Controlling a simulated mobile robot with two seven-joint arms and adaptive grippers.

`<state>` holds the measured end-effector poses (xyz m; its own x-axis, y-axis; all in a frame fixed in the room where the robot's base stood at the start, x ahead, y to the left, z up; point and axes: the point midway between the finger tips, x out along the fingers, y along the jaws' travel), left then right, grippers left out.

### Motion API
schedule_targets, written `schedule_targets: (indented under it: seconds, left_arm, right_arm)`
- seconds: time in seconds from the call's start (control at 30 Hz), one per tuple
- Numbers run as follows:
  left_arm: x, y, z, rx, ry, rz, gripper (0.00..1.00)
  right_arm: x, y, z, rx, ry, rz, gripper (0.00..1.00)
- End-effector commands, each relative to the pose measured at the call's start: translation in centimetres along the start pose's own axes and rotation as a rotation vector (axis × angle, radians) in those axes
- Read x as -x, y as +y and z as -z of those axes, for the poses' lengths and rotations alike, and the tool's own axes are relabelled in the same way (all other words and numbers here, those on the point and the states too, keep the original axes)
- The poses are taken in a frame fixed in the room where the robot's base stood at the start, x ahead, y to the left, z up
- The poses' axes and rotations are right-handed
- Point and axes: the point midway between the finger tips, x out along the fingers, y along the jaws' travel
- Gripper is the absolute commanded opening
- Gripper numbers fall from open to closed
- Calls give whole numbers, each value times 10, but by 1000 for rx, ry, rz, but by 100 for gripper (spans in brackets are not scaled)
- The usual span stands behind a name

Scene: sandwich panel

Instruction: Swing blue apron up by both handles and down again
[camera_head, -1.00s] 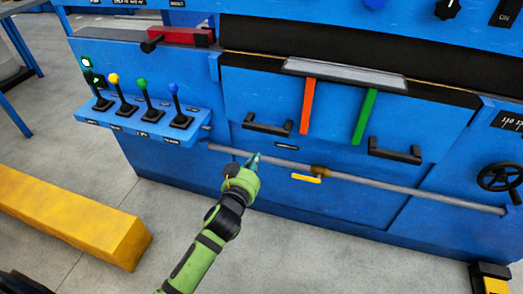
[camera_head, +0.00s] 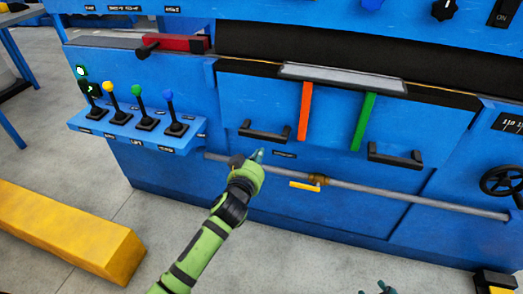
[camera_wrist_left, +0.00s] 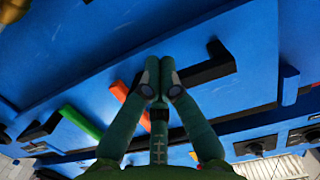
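The blue apron (camera_head: 335,135) is a panel on the machine front, hanging down below a grey plate. It has a left black handle (camera_head: 265,135) and a right black handle (camera_head: 395,157). My left gripper (camera_head: 258,154) is just below the left handle and apart from it. In the left wrist view its fingertips (camera_wrist_left: 160,68) are together with nothing seen between them, and the left handle (camera_wrist_left: 210,66) is beside them. My right gripper (camera_head: 383,288) shows only as fingertips at the bottom edge, well below the right handle.
An orange strip (camera_head: 305,110) and a green strip (camera_head: 364,121) lie between the handles. A grey pipe (camera_head: 415,198) with a yellow valve lever (camera_head: 305,187) runs below. A lever shelf (camera_head: 137,130) is at left, a handwheel (camera_head: 502,181) at right, a yellow beam (camera_head: 65,230) on the floor.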

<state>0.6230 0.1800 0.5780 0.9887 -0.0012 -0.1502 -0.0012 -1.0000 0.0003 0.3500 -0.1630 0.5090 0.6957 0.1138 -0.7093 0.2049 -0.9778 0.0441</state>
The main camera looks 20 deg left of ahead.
Motion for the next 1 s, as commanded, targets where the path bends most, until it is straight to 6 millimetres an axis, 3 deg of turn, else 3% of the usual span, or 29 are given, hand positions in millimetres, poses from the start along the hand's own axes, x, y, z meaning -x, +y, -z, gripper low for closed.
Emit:
schedule_targets:
  seconds: [0.43, 1.0]
  left_arm:
    - [-15, 0, 0, 0, 0, 1, 0]
    - [-31, 0, 1, 0, 0, 0, 0]
  right_arm:
    - [1, -10, 53, 19, 263, 15, 40]
    - [21, -23, 108, 36, 561, 38, 40]
